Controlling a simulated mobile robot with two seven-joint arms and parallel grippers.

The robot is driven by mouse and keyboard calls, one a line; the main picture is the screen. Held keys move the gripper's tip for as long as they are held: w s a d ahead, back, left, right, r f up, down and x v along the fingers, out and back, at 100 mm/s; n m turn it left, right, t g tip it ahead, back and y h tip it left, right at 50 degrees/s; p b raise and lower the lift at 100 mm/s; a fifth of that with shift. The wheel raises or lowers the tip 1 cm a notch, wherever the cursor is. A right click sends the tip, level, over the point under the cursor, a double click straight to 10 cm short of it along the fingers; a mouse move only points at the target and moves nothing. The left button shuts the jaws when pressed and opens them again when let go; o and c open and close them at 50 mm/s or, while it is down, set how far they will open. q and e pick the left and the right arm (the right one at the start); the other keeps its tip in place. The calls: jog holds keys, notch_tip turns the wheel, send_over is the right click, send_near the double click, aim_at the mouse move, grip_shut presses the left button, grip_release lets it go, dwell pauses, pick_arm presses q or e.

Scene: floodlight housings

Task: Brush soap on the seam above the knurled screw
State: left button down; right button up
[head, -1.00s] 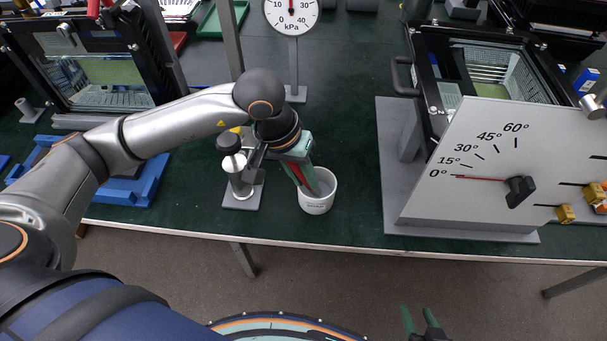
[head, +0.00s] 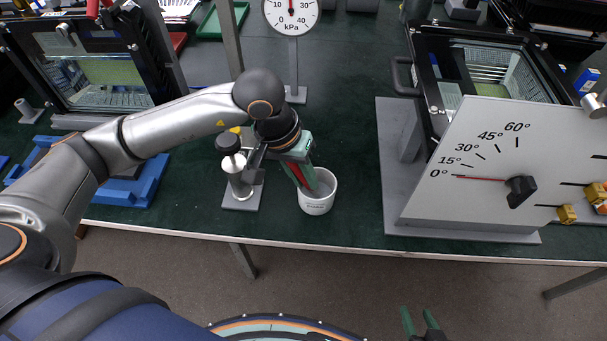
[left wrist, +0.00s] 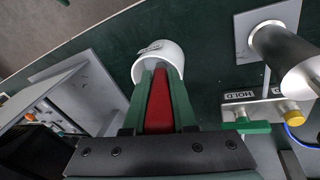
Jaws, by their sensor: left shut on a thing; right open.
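My left gripper (head: 304,178) reaches down to a white cup (head: 318,202) near the table's front edge. It is shut on a red brush handle (left wrist: 160,103), whose lower end is in the cup. The bristles and any soap are hidden. In the left wrist view the cup (left wrist: 148,62) is just beyond the fingertips. My right gripper (head: 420,322) is open and empty, low in front of the table. One floodlight housing (head: 436,95) stands at the right behind a tilt-scale plate, another (head: 112,40) at the left. I cannot make out the seam or identify the knurled screw with certainty.
A metal post with a black knob (head: 238,172) stands on a grey plate just left of the cup. A kPa gauge (head: 292,14) stands behind. The angle-scale plate (head: 470,140) rises at the right. The green table between cup and right-hand fixture is clear.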

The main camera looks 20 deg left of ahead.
pick_arm(q)
jog(key=shift+s+f, duration=0.15)
jog(key=shift+f, duration=0.05)
jog(key=shift+r+p, duration=1.5)
jog(key=shift+r, duration=2.15)
